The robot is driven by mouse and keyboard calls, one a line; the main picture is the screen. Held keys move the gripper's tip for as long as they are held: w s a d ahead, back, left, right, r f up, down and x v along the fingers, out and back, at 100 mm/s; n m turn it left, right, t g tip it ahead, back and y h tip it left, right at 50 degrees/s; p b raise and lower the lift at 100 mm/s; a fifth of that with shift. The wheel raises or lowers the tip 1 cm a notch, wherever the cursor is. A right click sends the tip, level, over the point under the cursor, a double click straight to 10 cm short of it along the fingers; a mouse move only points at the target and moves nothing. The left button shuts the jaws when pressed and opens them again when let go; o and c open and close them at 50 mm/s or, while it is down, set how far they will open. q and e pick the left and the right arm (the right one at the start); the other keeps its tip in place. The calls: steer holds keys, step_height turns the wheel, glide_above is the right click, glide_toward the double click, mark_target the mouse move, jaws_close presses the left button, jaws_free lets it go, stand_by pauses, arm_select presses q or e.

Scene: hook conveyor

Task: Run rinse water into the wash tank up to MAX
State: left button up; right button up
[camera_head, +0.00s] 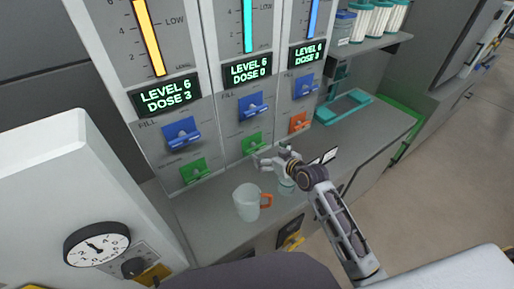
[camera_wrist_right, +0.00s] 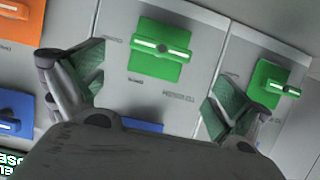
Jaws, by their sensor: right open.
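My right gripper (camera_head: 268,157) is open and empty, just in front of the green lever (camera_head: 253,143) of the middle dispenser column. In the right wrist view that green lever (camera_wrist_right: 163,48) lies beyond and between the spread fingers; contact does not show. The middle column has a cyan gauge (camera_head: 248,25), a display (camera_head: 247,71) reading LEVEL 6, DOSE 0, and a blue FILL lever (camera_head: 253,107). A clear mug (camera_head: 246,202) with an orange handle stands upright on the counter left of the gripper. I cannot tell which thing is the wash tank. My left gripper is out of view.
The left column has a yellow gauge (camera_head: 149,38) and a green lever (camera_head: 194,171). The right column has a blue gauge (camera_head: 314,18) and an orange lever (camera_head: 299,122). Both displays read DOSE 3. A white unit with a dial (camera_head: 97,244) stands at left. Bottles (camera_head: 379,18) stand on a shelf.

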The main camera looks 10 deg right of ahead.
mark_target(257, 148)
steer(key=shift+x, duration=4.35)
steer(key=c, duration=0.8)
